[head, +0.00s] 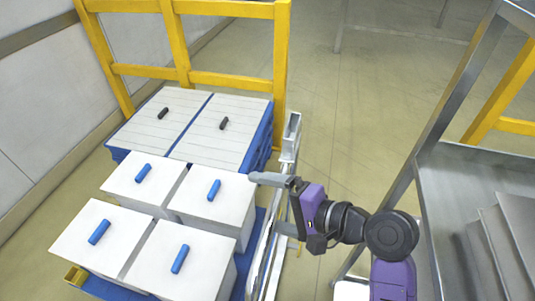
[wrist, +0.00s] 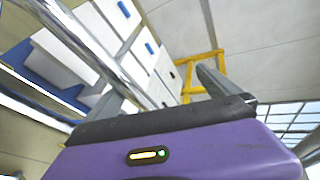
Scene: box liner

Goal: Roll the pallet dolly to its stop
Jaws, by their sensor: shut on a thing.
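The pallet dolly has a blue deck (head: 105,287) with a yellow corner (head: 75,275) at lower left in the head view. It carries several white boxes with blue handles, such as the front one (head: 160,265). A metal bar (head: 266,255) runs along its right side; a shiny bar also crosses the wrist view (wrist: 95,42). My gripper (head: 264,204) is at this bar, fingers pointing left, and is shut on it. The fingers stand well apart around it. The exact contact is hard to see. The dolly's wheels and the stop cannot be made out.
A blue stack (head: 258,145) with pale slatted lids and black handles stands just beyond the white boxes. A yellow rail fence (head: 230,82) stands behind it. A metal-framed rack (head: 432,180) with grey panels is at right. Open floor (head: 350,110) lies between.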

